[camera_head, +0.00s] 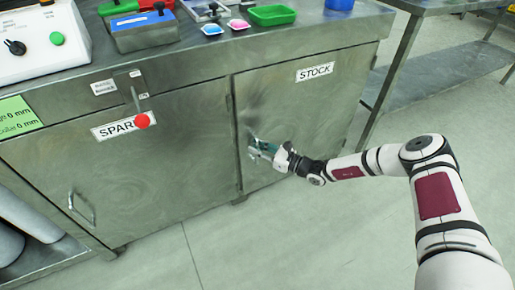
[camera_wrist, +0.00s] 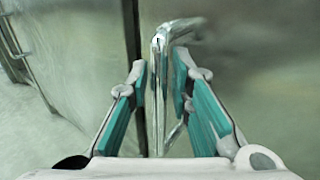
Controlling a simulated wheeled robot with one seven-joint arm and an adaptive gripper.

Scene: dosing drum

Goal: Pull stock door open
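The stock door (camera_head: 300,100) is a grey metal cabinet door with a STOCK label at its upper right, and it looks shut. Its handle is a bent metal bar near the door's left edge. My gripper (camera_head: 262,149) is at this handle and covers most of it in the head view. In the wrist view the handle (camera_wrist: 160,75) stands upright between the teal finger pads of my gripper (camera_wrist: 160,95). The pads are apart, with gaps visible on either side of the bar.
The SPARE door (camera_head: 150,155) with its own handle (camera_head: 80,207) is to the left. Trays, including a green one (camera_head: 272,14), stand on the worktop. The floor (camera_head: 300,240) before the stock door is clear.

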